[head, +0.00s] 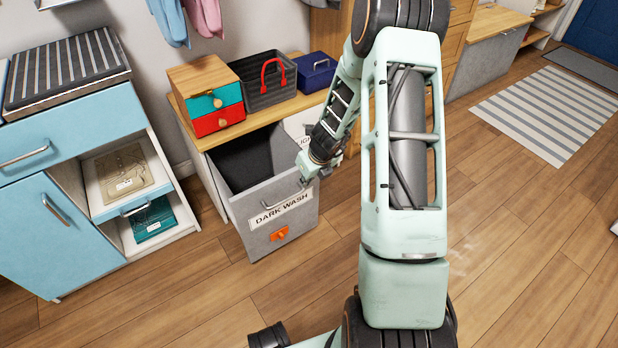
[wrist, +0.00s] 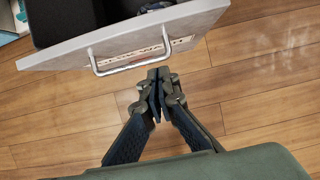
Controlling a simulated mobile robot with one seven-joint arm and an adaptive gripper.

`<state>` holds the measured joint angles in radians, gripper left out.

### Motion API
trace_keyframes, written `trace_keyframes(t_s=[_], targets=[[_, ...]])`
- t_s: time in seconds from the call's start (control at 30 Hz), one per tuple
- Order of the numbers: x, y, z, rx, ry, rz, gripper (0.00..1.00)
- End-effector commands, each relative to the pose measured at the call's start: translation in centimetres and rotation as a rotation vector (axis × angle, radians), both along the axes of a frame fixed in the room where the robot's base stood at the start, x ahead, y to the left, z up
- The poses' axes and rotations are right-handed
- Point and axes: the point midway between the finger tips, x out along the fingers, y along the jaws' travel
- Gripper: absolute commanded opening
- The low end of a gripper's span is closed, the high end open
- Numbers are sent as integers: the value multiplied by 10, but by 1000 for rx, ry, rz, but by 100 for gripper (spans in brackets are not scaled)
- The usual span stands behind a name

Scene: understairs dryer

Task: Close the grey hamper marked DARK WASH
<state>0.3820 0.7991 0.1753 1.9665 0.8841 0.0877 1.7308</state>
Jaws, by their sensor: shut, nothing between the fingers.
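The grey hamper (head: 281,226), marked DARK WASH, is pulled out and open below a wooden-topped cabinet in the head view. Its dark inside shows from above. Its front carries a white label, a metal handle (head: 282,202) and an orange tag (head: 279,234). In the wrist view the hamper's front panel (wrist: 215,18) and handle (wrist: 128,60) lie just past my fingertips. My gripper (wrist: 158,78) is shut and empty, beside the handle; I cannot tell whether it touches it. In the head view my gripper (head: 304,178) is by the hamper's upper right front, its tips partly hidden.
A second white-labelled front (head: 299,125), partly hidden by my arm, is right of the hamper. A small drawer box (head: 207,98), a dark basket (head: 264,82) and a blue box (head: 316,70) stand on top. A blue cabinet (head: 60,220) stands left. Floor in front is clear.

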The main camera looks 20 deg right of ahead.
Motion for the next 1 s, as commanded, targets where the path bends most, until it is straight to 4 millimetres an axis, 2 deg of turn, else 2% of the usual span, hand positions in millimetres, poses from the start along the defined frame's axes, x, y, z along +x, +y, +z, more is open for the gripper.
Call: trace_keyframes(t_s=[0.03, 0.13, 0.2, 0.5, 1.0], targets=[[4, 2, -17, 1, 1, 2, 0], [12, 5, -37, 2, 1, 3, 0], [22, 7, -27, -3, -4, 6, 0], [46, 13, -28, -1, -1, 4, 0], [50, 13, -27, -2, 0, 1, 0]])
